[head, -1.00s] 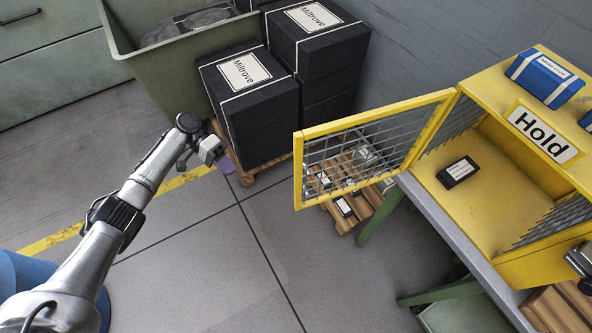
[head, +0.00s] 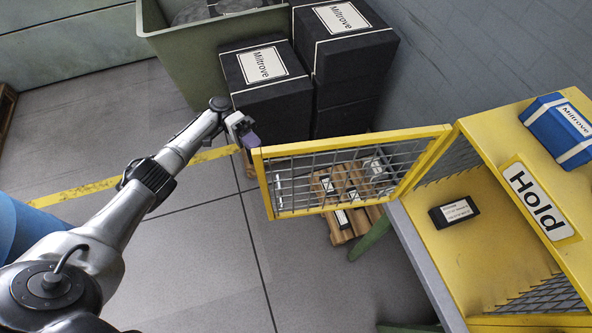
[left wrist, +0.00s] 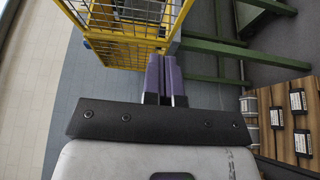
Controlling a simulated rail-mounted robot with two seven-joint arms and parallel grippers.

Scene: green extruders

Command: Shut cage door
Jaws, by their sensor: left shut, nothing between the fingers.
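The cage door (head: 350,143), a yellow frame with grey wire mesh, stands open and reaches left from the yellow cage (head: 500,128) with the Hold sign. My left gripper (head: 248,138) is at the door's free left end, close to its upper corner. I cannot tell whether it touches the frame. In the left wrist view, its purple fingers (left wrist: 165,78) are together and empty, with yellow framing and mesh just beyond them. A black box with a white label (head: 454,211) lies inside the cage. My right gripper is not in view.
A blue box (head: 560,127) sits on the cage. Black Miltrove boxes (head: 265,85) and a green bin (head: 190,55) stand behind my left gripper. A wooden pallet with small labelled boxes (head: 340,219) is below the door. Floor in front of the door is clear.

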